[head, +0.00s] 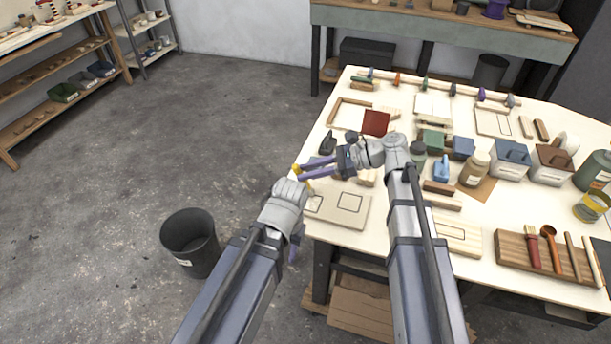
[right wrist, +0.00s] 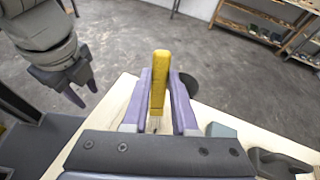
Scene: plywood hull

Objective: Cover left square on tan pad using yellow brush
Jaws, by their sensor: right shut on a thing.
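The tan pad (head: 338,222) lies at the table's near left corner. Its right outlined square (head: 350,202) shows bare. Its left square (head: 314,204) is partly hidden by my left arm, and I see no clear paint on it. My right gripper (head: 303,172) is shut on the yellow brush (head: 296,168) above the pad's far side. The brush handle (right wrist: 159,85) stands between the purple fingers in the right wrist view. Whether its bristles touch the pad cannot be told. My left gripper (right wrist: 80,88) is empty, its fingers apart, beside the table's left edge.
A wooden tray (head: 517,249) with a red brush (head: 533,250) and other tools is at the right. Bottles, blue and brown boxes (head: 511,158) and small blocks crowd the table's middle. A dark bin (head: 190,240) stands on the floor at left.

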